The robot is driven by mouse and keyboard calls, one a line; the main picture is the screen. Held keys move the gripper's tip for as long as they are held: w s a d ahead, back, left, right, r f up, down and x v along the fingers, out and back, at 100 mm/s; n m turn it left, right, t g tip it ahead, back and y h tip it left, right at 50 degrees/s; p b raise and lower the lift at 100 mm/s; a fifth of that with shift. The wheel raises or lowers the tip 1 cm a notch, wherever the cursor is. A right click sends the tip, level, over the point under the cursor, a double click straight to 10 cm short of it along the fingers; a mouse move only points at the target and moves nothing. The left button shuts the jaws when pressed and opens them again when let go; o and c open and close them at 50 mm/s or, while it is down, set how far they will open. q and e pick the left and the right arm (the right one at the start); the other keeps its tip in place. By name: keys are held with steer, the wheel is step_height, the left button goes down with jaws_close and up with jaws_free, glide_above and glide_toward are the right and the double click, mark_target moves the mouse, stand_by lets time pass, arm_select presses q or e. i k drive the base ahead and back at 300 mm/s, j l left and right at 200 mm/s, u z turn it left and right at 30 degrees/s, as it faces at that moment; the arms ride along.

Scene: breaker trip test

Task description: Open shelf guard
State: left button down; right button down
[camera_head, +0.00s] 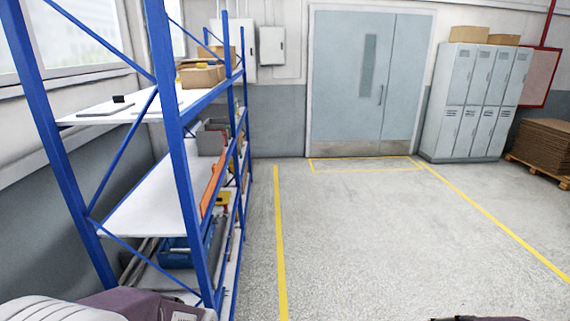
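A blue-framed shelf rack (176,150) with white boards stands at the left, seen at an angle. An orange bar-like part (214,182) shows behind its near post at middle height. I cannot tell whether this is the shelf guard, or whether any guard is open or shut. Part of my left arm shows at the bottom left, below the rack. A dark part, seemingly of my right arm, just enters at the bottom edge right of centre. The fingers of both grippers are out of view.
Cardboard boxes (202,76) sit on the upper shelf, a blue bin (176,254) on the lowest. Grey double doors (365,85), lockers (476,100) and a pallet of cardboard (543,146) stand at the back. The floor (390,240) right of the rack is clear, with yellow lines.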

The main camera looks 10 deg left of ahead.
mark_target(216, 169)
steer(key=i+u, duration=0.25)
steer(key=i, duration=0.2)
steer(key=i+l+u, duration=0.25)
steer(key=i, duration=0.2)
steer(key=i+l+u, duration=0.3)
steer(key=i, duration=0.15)
steer(key=i+l+u, duration=0.2)
steer(key=u, duration=0.25)
steer(key=i+l+u, duration=0.25)
steer(key=u, duration=0.15)
steer(key=i+l+u, duration=0.2)
steer(key=l+u, duration=0.25)
steer(key=i+l+u, duration=0.1)
steer(key=l+u, duration=0.15)
steer(key=u, duration=0.2)
steer(key=l+u, duration=0.45)
steer(key=i+j, duration=0.05)
